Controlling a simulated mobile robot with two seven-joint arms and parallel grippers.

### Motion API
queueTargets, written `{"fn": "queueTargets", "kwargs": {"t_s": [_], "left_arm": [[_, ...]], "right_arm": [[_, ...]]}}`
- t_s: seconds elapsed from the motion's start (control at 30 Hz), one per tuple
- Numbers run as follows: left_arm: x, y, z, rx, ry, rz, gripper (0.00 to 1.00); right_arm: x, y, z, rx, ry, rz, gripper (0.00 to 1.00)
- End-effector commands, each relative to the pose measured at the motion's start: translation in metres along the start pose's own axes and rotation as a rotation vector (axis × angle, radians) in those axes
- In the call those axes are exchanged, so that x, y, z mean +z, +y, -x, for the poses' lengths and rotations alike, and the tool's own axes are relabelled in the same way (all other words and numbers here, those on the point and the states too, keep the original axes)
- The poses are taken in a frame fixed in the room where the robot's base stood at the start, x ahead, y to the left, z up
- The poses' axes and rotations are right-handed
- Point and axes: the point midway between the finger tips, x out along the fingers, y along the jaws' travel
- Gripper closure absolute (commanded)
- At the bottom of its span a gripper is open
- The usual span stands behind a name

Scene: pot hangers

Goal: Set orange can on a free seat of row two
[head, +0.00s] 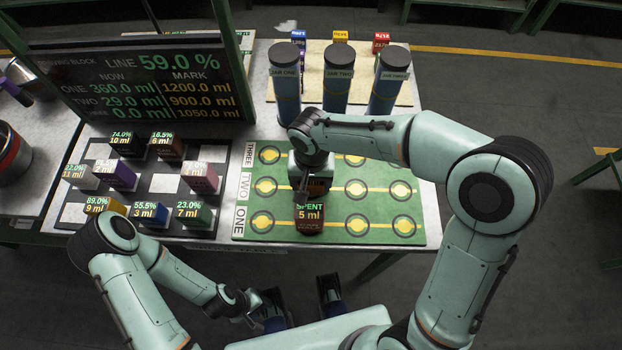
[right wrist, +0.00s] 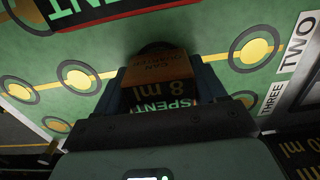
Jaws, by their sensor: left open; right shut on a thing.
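The orange can (right wrist: 160,68) is between my right gripper's jaws, its top orange-brown and its label reading "SPENT 8 ml" in the right wrist view. My right gripper (head: 314,188) is shut on it over the second seat from the left of row two on the green board (head: 333,206). The gripper hides that seat, and I cannot tell whether the can touches it. Row two's left seat (head: 265,187) and two right seats (head: 357,188) (head: 401,190) are empty. My left gripper (head: 301,305) is open and empty in front of the table.
A dark red can (head: 309,221) marked "SPENT 5 ml" stands in row one, just in front of the held can. Several cans stand on the checkered board (head: 164,184) at left. Three blue jars (head: 336,90) stand behind the green board. A display (head: 145,85) stands at back left.

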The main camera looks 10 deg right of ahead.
Motion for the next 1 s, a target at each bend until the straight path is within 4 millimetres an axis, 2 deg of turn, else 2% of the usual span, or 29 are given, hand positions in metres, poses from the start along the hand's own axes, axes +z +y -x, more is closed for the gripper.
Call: {"fn": "queueTargets", "kwargs": {"t_s": [0.03,0.1,0.37,0.5,0.67,0.8,1.0], "left_arm": [[-0.001,0.000,-0.002,0.000,0.002,0.000,0.57],[0.000,0.000,-0.001,0.000,0.001,0.000,0.57],[0.000,0.000,-0.001,0.000,0.001,0.000,0.57],[0.001,0.001,0.003,-0.001,-0.003,0.000,0.57],[0.001,0.002,0.006,-0.001,-0.003,0.000,0.57],[0.001,0.003,0.010,0.000,-0.002,0.000,0.57],[0.001,0.005,0.016,0.000,0.000,-0.001,0.57]], "right_arm": [[0.000,0.000,-0.002,0.000,0.000,0.000,0.26],[0.000,0.000,-0.001,0.000,0.000,0.000,0.04],[0.000,0.000,-0.001,0.000,0.000,0.000,0.04],[-0.001,0.000,0.006,-0.001,0.002,0.000,0.04],[-0.001,-0.001,0.033,-0.003,0.004,-0.001,0.04],[-0.001,-0.001,0.065,-0.004,0.005,0.000,0.04],[-0.001,-0.001,0.103,-0.002,0.002,0.000,0.04]]}}
